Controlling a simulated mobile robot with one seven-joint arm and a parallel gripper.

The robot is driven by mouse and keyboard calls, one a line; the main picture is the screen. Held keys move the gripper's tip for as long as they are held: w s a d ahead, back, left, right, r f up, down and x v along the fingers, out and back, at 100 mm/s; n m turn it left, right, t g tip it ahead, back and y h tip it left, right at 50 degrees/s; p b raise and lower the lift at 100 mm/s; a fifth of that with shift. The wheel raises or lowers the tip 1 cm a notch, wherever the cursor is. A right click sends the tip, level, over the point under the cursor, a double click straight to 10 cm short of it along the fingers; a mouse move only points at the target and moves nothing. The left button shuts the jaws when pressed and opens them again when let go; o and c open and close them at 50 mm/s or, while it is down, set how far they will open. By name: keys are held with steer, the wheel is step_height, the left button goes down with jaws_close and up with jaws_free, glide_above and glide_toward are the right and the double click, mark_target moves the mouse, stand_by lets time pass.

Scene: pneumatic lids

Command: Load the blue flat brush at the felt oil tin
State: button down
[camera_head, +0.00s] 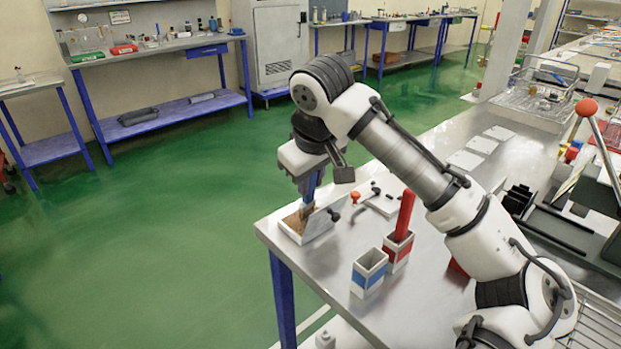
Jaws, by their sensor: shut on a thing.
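My gripper (312,179) is at the far left corner of the bench, shut on the blue flat brush (311,190). The brush points down, with its bristle end at the tin. The felt oil tin (292,231) is a low, pale open box with a brown inside, standing near the bench corner. A light panel stands along its right side and hides part of it. I cannot tell whether the bristles touch the brown surface.
A blue-banded holder (369,274) stands empty near the bench front. Beside it, a red-banded holder (397,252) holds a red-handled tool (405,214). Flat plates lie on the metal bench (430,312).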

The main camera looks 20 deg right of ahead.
steer(key=shift+r+p, duration=3.15)
steer(key=shift+r, duration=0.3)
